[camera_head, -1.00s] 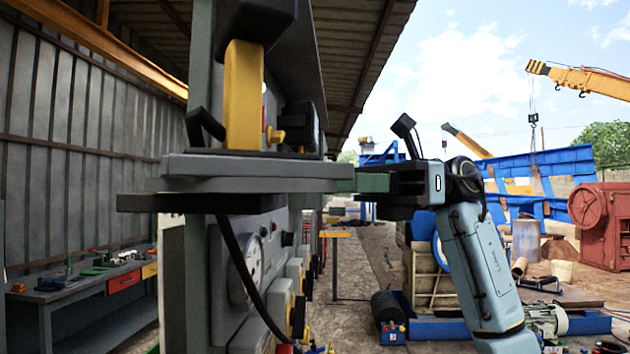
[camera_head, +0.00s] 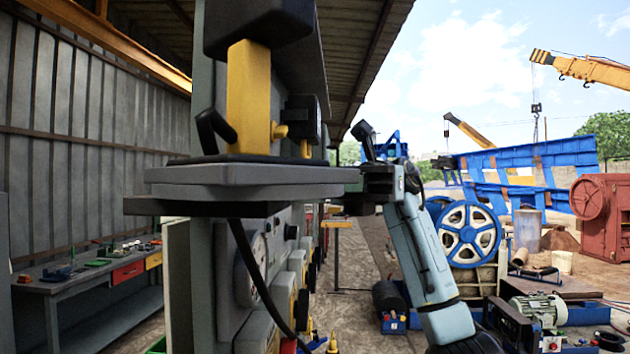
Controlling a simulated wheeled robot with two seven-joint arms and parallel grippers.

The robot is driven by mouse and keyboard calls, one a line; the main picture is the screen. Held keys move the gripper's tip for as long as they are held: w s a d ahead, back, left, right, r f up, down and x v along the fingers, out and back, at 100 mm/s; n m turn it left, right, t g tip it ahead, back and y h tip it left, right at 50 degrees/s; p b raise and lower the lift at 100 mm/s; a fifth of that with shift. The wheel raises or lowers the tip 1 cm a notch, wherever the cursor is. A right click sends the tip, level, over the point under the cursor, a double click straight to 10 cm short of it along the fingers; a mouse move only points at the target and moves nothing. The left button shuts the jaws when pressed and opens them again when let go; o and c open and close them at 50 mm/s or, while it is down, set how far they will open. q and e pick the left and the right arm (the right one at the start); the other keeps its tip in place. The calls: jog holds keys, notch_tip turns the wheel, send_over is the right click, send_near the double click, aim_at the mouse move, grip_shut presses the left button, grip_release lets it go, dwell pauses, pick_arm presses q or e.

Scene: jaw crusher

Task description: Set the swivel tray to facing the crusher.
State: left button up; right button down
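The swivel tray appears to be the thick grey slab (camera_head: 250,180), level on the tall grey cabinet (camera_head: 188,285) in the middle left. I see it nearly edge-on, so its facing is hard to tell. A yellow post (camera_head: 249,98) with a dark head stands above it. My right gripper (camera_head: 358,188) is at the slab's right end, and its arm comes up from the lower right. Its fingers are hidden or too dark to make out, so I cannot tell whether they grip the edge. My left gripper is not in view.
A workbench (camera_head: 85,280) stands against the metal wall at left. Right of my arm are a blue spoked wheel (camera_head: 467,234), an electric motor (camera_head: 538,308) and a red machine (camera_head: 603,215). A paved strip runs back between cabinet and arm.

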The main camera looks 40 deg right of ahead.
dwell(0.5)
jog(key=c, duration=1.3)
grip_release()
jog(key=shift+d, duration=0.1)
jog(key=shift+p+v, duration=1.4)
jog(key=shift+v, duration=5.2)
